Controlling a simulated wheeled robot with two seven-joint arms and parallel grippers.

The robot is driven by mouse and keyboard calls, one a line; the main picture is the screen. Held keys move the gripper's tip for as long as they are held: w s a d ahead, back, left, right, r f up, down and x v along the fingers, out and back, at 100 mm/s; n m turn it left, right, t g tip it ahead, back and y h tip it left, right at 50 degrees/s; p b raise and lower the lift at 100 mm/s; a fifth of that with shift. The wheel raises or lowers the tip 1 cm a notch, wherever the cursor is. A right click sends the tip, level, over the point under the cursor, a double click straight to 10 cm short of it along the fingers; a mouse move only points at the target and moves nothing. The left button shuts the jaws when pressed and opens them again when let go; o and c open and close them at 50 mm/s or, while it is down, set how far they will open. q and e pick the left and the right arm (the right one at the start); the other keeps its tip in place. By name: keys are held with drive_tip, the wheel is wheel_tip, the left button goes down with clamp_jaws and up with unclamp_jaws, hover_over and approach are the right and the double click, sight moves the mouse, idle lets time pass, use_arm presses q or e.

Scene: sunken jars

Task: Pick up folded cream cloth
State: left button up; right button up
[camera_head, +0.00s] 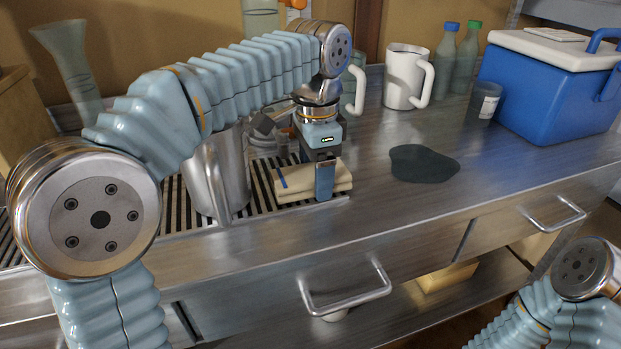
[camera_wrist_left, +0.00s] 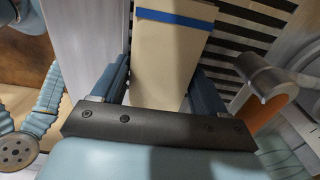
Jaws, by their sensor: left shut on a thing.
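The folded cream cloth (camera_head: 294,190) with a blue band lies flat on, or very close above, a dark-striped rack at the counter's front; any gap is hard to tell. My left gripper (camera_head: 325,186) points down over its right part, one blue finger showing on the near side. In the left wrist view the cloth (camera_wrist_left: 166,50) lies between the two fingers of the gripper (camera_wrist_left: 164,80), which are shut on it. My right arm shows at the lower right, with its gripper out of view.
A metal pitcher (camera_head: 221,172) stands on the rack (camera_head: 178,205) just left of the cloth. A dark puddle-like patch (camera_head: 423,163) lies to the right. Behind are a white mug (camera_head: 403,78), two bottles and a blue cooler (camera_head: 545,90). Drawer handles (camera_head: 350,300) jut from the counter front.

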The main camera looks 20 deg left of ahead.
use_arm(q)
drive_tip(key=shift+r, duration=0.65)
drive_tip(key=s+d+r, duration=0.2)
drive_tip(key=s+r, duration=0.4)
drive_tip(key=s+d+r+p, duration=0.1)
drive_tip(key=s+d+r, duration=0.1)
drive_tip(key=s+r, duration=0.3)
drive_tip(key=shift+s+d+r, duration=0.25)
drive_tip(key=shift+s+r, duration=0.1)
drive_tip(key=shift+s, duration=0.75)
